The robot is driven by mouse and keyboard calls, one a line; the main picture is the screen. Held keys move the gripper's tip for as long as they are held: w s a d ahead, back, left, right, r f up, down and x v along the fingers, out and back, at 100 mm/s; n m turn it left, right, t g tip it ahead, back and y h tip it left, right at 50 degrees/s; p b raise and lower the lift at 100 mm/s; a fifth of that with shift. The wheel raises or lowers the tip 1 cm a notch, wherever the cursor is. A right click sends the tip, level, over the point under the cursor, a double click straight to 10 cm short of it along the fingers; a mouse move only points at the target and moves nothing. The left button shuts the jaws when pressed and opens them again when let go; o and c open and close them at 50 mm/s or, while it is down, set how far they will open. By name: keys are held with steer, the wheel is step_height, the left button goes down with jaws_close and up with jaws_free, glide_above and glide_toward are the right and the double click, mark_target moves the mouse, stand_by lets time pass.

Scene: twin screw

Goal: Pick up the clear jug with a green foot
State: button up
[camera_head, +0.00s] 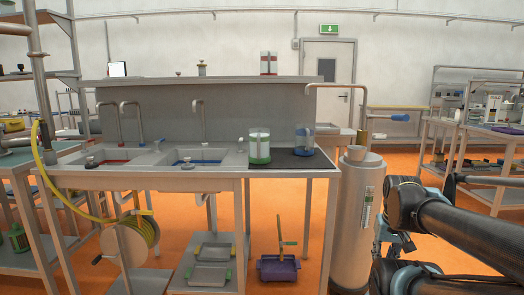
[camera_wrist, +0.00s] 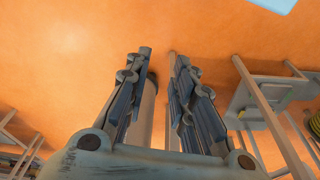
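The clear jug with a green foot (camera_head: 259,147) stands upright on the dark mat at the right part of the sink bench in the head view. A similar clear jug with a blue foot (camera_head: 304,141) stands just right of it. My gripper (camera_wrist: 159,58) is open in the wrist view, with a gap between its two fingers and nothing held. It points down over the orange floor, well apart from the jug. In the head view my arm is at the lower right. The green-footed jug cannot be made out in the wrist view.
The bench (camera_head: 245,172) has two sink basins left of the jugs, with tall taps behind. A shelf wall (camera_head: 230,108) rises behind.

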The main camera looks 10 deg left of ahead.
mark_target(259, 155)
steer(key=w+a+r+m+g+y, duration=0.2)
steer(key=w+a+r+m+y, duration=0.3)
steer(key=w+a+r, duration=0.5)
steer(key=w+a+r+m+g+y, duration=0.2)
steer(key=w+a+r+m+y, duration=0.4)
steer(key=w+a, duration=0.5)
steer(key=w+a+r+m+g+y, duration=0.2)
steer(key=w+a+r+m+y, duration=0.3)
steer(key=w+a+r, duration=0.6)
steer(key=x, duration=0.4)
steer(key=f+x, duration=0.1)
steer(key=x, duration=0.4)
steer(key=w+x, duration=0.1)
steer(key=x, duration=0.4)
steer(key=shift+a+f, duration=0.15)
steer(key=shift+f, duration=0.15)
jaws_close()
